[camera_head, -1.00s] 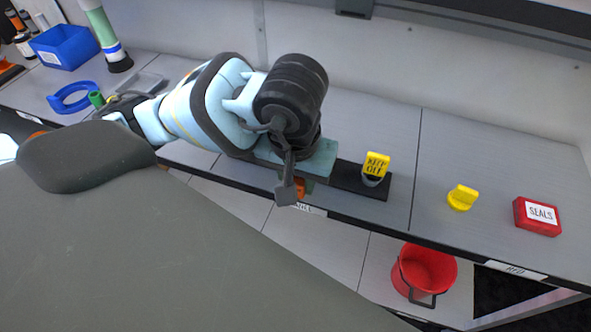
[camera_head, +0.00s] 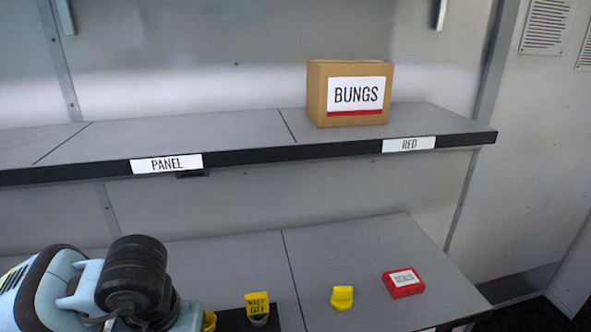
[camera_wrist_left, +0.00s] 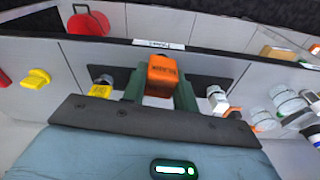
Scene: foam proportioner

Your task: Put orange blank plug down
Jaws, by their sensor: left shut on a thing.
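The orange blank plug (camera_wrist_left: 162,72) is a block with dark lettering, seen in the left wrist view. My left gripper (camera_wrist_left: 160,88) has its green fingers on either side of it and is shut on it. The plug is over a dark strip on the shelf; I cannot tell whether it rests there. In the head view my left wrist is at the bottom left; fingers and orange plug are out of sight. A yellow "KEEP OFF" plug (camera_head: 257,304) stands on the dark strip (camera_head: 285,318) to the right. My right gripper is in neither view.
A yellow plug (camera_head: 342,297) and a red "SEALS" box (camera_head: 403,283) lie further right on the lower shelf. An upper shelf (camera_head: 220,128) holds a cardboard "BUNGS" box (camera_head: 347,94). A white fitting (camera_wrist_left: 217,98) stands close right of the gripper in the wrist view.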

